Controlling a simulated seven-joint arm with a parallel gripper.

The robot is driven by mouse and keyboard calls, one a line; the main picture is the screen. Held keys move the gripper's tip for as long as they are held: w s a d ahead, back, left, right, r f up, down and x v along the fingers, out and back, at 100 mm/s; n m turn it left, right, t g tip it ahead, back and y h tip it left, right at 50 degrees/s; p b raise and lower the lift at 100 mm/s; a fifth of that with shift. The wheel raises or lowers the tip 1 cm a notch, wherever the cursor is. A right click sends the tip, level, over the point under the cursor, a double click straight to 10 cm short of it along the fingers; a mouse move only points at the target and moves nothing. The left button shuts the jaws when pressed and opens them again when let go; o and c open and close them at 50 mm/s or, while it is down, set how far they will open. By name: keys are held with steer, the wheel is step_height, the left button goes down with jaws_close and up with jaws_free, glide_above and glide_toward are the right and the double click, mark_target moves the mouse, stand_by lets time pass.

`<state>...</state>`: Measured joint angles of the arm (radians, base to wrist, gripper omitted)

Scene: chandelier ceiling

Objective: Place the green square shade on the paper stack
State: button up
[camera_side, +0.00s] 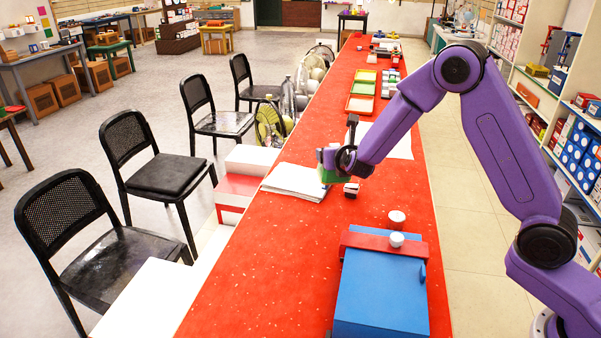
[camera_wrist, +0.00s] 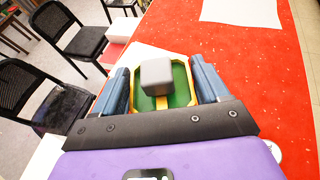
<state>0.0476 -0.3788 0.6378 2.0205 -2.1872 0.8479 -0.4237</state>
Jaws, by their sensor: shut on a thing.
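The green square shade (camera_wrist: 180,88), with a yellow rim, sits between the two fingers of my gripper (camera_wrist: 162,78) in the wrist view. The gripper is shut on it. A grey block covers the middle of the shade in this view. In the side view the shade (camera_side: 326,175) is a small green patch, partly hidden by my gripper (camera_side: 332,165). The white paper stack (camera_side: 292,182) lies on the red table, just left of the shade. The shade is at the stack's right edge; I cannot tell whether it touches the stack.
A small red and white object (camera_side: 351,188) is right of my gripper. A blue box (camera_side: 380,295) with a red top strip stands at the near end of the red table (camera_side: 250,270). A white sheet (camera_wrist: 240,10) lies farther back. Black chairs (camera_side: 155,175) line the left side.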

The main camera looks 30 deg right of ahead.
steer(key=shift+w+a+f, duration=0.2)
steer(key=shift+w+f, duration=3)
steer(key=shift+w, duration=0.25)
steer(key=shift+w+a+f, duration=0.15)
steer(key=shift+w+f, duration=3.05)
steer(key=shift+w, duration=0.25)
steer(key=shift+f, duration=0.15)
steer(key=o, duration=1.1)
